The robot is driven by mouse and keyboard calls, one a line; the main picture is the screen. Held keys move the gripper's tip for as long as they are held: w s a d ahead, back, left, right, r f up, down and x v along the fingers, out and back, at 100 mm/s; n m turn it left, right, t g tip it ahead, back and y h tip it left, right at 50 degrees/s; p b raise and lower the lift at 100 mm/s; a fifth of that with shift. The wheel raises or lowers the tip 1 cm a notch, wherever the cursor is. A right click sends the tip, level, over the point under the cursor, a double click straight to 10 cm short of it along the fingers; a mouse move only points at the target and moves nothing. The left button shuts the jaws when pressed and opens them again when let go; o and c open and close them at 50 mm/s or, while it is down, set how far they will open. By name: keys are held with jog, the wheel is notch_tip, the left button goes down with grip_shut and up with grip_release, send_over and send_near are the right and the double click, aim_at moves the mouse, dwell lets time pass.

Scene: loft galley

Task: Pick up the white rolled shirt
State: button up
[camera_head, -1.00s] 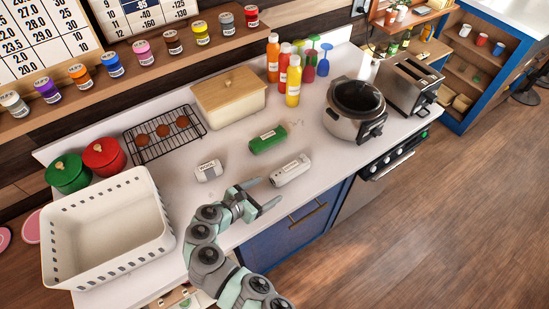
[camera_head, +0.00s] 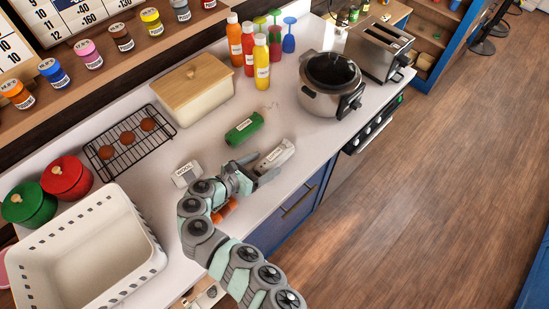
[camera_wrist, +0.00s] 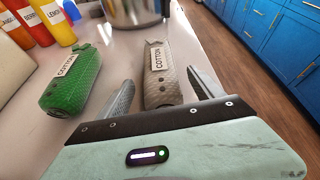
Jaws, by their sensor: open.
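A whitish-grey rolled shirt (camera_head: 277,153) with a "COTTON" label lies on the white counter, near its front edge. My gripper (camera_head: 261,169) is open at the shirt's near end. In the wrist view, the rolled shirt (camera_wrist: 160,85) lies between the two spread fingers, its near end in the opening and its far end beyond the fingertips. I cannot tell whether either finger touches it. A green roll (camera_head: 244,129), also labelled "COTTON", lies to its left; it also shows in the wrist view (camera_wrist: 72,80).
A small whitish labelled roll (camera_head: 186,174) lies left of my gripper. A slow cooker (camera_head: 325,102) stands beyond the shirt, with upright bottles (camera_head: 261,62) behind the green roll. A white perforated basket (camera_head: 140,228) is at left. Counter right of the shirt is clear.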

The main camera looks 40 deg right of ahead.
aim_at(274, 159)
jog(key=shift+x, duration=2.6)
jog(key=c, duration=1.6)
jog(key=shift+o, duration=0.2)
